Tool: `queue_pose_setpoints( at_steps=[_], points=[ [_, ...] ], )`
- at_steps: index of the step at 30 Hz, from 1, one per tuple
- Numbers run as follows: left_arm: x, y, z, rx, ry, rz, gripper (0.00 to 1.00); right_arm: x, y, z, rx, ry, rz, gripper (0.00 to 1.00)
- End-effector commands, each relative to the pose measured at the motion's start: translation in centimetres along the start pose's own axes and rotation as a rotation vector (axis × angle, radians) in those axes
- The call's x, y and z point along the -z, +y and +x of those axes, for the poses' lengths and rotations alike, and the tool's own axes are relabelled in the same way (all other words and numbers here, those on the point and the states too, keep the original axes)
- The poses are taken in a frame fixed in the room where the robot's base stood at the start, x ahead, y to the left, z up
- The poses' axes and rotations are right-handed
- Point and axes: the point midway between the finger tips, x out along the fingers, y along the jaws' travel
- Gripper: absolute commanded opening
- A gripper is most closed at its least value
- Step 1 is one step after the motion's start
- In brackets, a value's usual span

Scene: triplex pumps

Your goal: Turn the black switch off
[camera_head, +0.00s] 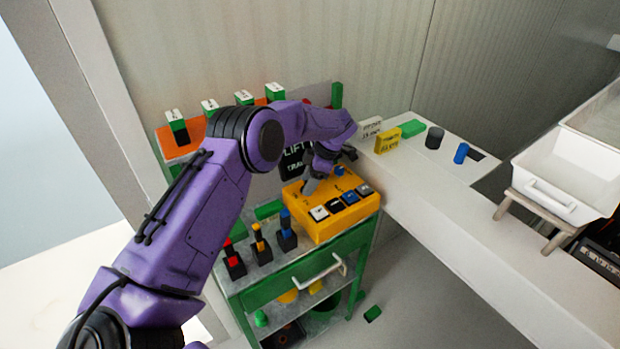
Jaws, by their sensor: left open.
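A yellow control box (330,228) stands on top of the green cart (290,268). Its front row holds several switches: a white one (318,213), a black one (335,205), a blue-and-white one (350,197) and a dark one (365,189) at the right end. I cannot tell their on or off positions. A small blue knob (339,170) sits at the back of the box. My left gripper (328,170) is open and empty over the rear of the box, behind the switch row. Its wrist hides part of the box's back. My right gripper is out of view.
Three small levers, red (231,254), yellow (258,238) and blue (286,228), stand left of the box. A black sign (292,160) is behind it. A white ledge (440,190) with several small blocks runs to the right. A white bin (560,180) stands far right.

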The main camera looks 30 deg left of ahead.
Motion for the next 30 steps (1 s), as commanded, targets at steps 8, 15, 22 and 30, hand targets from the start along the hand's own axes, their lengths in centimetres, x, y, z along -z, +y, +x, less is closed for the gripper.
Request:
queue_pose_setpoints(
  at_steps=[8,15,22,30],
  points=[
    [0.07,0.00,0.09,0.001,0.000,-0.001,0.34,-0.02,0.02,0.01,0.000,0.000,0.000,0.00],
    [-0.13,-0.14,0.05,0.001,-0.001,0.002,0.12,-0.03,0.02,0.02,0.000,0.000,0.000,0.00],
    [-0.11,-0.18,0.07,-0.014,-0.002,0.046,0.12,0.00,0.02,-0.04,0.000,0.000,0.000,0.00],
    [-0.04,-0.36,0.08,-0.079,-0.003,0.210,0.12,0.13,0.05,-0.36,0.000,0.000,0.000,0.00]
  ],
)
